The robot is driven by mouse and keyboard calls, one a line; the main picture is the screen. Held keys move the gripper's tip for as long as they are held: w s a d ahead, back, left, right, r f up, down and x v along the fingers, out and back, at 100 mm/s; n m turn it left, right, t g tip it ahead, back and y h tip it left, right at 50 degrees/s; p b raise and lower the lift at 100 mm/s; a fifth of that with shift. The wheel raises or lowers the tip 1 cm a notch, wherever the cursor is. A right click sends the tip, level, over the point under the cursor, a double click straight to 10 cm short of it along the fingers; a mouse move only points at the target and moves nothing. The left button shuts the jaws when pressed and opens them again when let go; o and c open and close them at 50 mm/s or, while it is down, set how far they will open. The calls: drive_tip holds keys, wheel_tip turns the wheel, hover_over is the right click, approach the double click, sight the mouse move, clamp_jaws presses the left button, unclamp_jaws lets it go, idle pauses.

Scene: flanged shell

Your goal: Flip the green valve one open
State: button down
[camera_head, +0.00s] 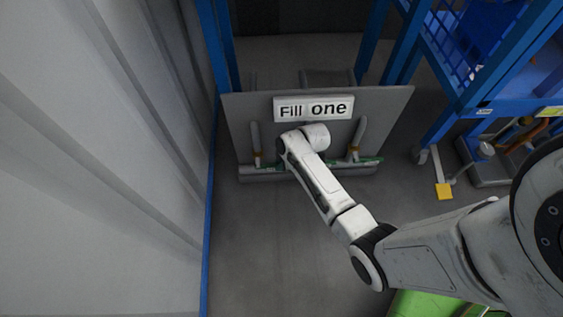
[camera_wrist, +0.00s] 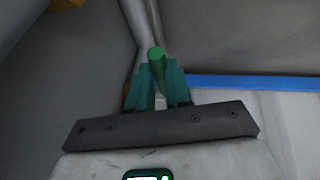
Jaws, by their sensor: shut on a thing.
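The green valve handle shows in the wrist view as a round green bar end (camera_wrist: 156,54) between the two teal fingers of my gripper (camera_wrist: 158,75). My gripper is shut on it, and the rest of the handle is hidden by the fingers. In the head view my white wrist and forearm cover the gripper and the middle of the pipework. A green piece (camera_head: 371,161) shows low on the right pipe (camera_head: 357,139). I cannot tell from this view which handle is held.
A grey panel (camera_head: 390,108) carries a "Fill one" sign (camera_head: 313,108) above my wrist. A corrugated wall (camera_head: 100,160) stands close on the left. A blue rack (camera_head: 470,105) stands on the right. Grey floor (camera_head: 265,245) in front of the panel is clear.

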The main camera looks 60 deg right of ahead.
sight(272, 166)
drive_tip(key=shift+r, duration=0.1)
idle(0.4)
drive_tip(key=shift+w+a+r+g+h+p, duration=0.2)
drive_tip(key=shift+r+g+h+p, duration=0.3)
drive_tip(key=shift+p, duration=0.7)
drive_tip(key=p, duration=0.1)
drive_tip(key=r+g+h+p, duration=0.1)
drive_tip(key=shift+w+a+r+g+p, duration=0.2)
drive_tip(key=shift+w+r+g+p, duration=0.1)
drive_tip(key=shift+p, duration=0.1)
drive_tip(key=shift+w+a+r+n+g+h+p, duration=0.2)
drive_tip(key=shift+w+a+r+g+h+p, duration=0.15)
drive_tip(key=shift+g+h, duration=0.4)
drive_tip(key=shift+w+a+r+n+g+h+p, duration=0.25)
drive_tip(key=shift+w+r+g+h+p, duration=0.25)
drive_tip(key=shift+g, duration=0.35)
drive_tip(key=shift+s+f, duration=0.1)
drive_tip(key=shift+f, duration=0.05)
drive_tip(key=c, duration=1.1)
unclamp_jaws()
drive_tip(key=shift+o, duration=0.2)
